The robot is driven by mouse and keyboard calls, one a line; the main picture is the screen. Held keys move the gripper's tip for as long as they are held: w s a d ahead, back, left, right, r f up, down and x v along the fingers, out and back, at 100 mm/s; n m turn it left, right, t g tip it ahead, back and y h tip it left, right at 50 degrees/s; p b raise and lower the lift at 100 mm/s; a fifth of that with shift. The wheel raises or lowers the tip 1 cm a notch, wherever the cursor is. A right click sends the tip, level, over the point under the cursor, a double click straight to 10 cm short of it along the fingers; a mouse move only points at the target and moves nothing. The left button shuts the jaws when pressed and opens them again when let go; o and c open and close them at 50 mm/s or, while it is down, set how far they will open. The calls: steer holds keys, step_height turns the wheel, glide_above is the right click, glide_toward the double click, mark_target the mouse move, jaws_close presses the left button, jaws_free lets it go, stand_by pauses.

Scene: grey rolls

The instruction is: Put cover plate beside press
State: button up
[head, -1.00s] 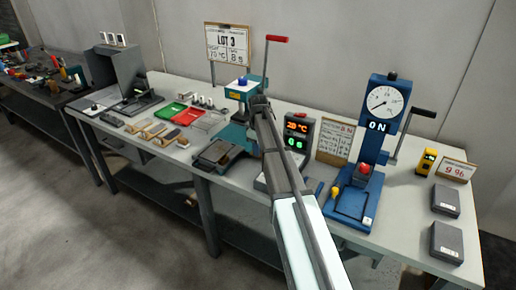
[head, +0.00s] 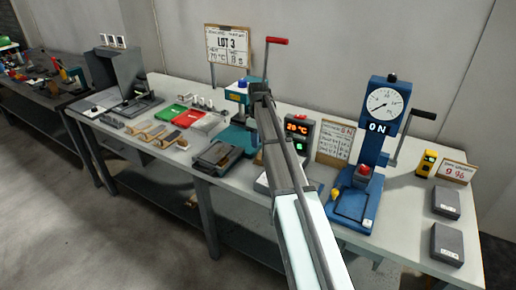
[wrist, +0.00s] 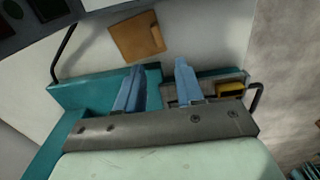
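The teal press (head: 240,112) with a red-handled lever stands at the back middle of the bench. My gripper (wrist: 160,65) shows two blue fingers apart, with nothing visible between them. In the wrist view it hangs over the teal press frame (wrist: 85,92). In the head view the gripper end is beside the press's right side, and its fingers cannot be made out. A tan flat plate (wrist: 137,37) lies on the bench past the fingertips, apart from them. A dark plate-like piece (head: 217,155) lies in front of the press. I cannot tell which is the cover plate.
A blue gauge press (head: 355,185) stands to the right, with two dark boxes (head: 446,203) beyond it. A display box (head: 300,135) is just right of my arm. Red and green trays (head: 188,118) and small blocks lie left.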

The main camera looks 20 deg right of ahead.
step_height(320, 180, up, 7)
steer(key=shift+r, duration=0.15)
